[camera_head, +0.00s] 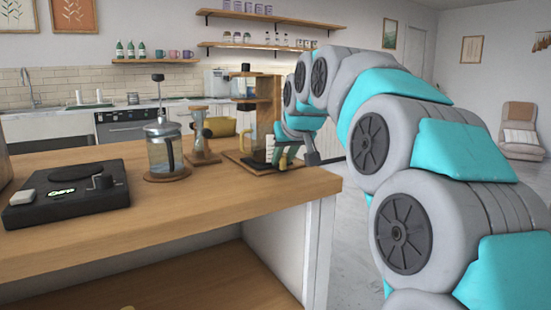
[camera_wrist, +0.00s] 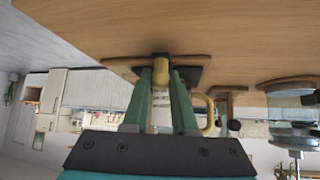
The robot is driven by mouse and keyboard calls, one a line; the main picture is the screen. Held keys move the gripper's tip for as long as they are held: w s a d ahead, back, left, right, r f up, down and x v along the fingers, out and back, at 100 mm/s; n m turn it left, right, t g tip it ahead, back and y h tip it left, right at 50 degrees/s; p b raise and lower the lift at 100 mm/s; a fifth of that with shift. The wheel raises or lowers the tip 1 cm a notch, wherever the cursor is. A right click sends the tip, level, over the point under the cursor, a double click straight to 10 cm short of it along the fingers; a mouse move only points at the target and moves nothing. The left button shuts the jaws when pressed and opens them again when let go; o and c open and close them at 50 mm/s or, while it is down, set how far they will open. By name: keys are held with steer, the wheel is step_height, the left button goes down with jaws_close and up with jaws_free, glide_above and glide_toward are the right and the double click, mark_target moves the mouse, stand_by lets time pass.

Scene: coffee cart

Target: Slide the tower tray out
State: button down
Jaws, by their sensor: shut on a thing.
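The wooden coffee tower (camera_head: 264,100) stands at the right end of the counter on a wooden base board (camera_head: 236,157). The dark, flat tower tray (camera_head: 258,166) lies low at its foot. It also shows in the wrist view (camera_wrist: 188,73), which looks upside down, with a yellowish knob (camera_wrist: 162,74) at its front. My gripper (camera_wrist: 161,80) has its green fingers closed around this knob. In the head view my gripper (camera_head: 284,158) is low beside the tower's base and partly hides the tray. How far the tray is out cannot be told.
A black scale (camera_head: 67,195) lies nearer on the counter (camera_head: 180,210). The counter's right edge is close to my gripper.

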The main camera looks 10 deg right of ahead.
steer(key=shift+s, duration=0.15)
steer(key=c, duration=0.7)
jaws_free()
steer(key=shift+d, duration=0.1)
steer(key=shift+s, duration=0.1)
steer(key=v, duration=0.7)
steer(key=shift+s+r, duration=0.3)
steer(key=shift+r, duration=0.05)
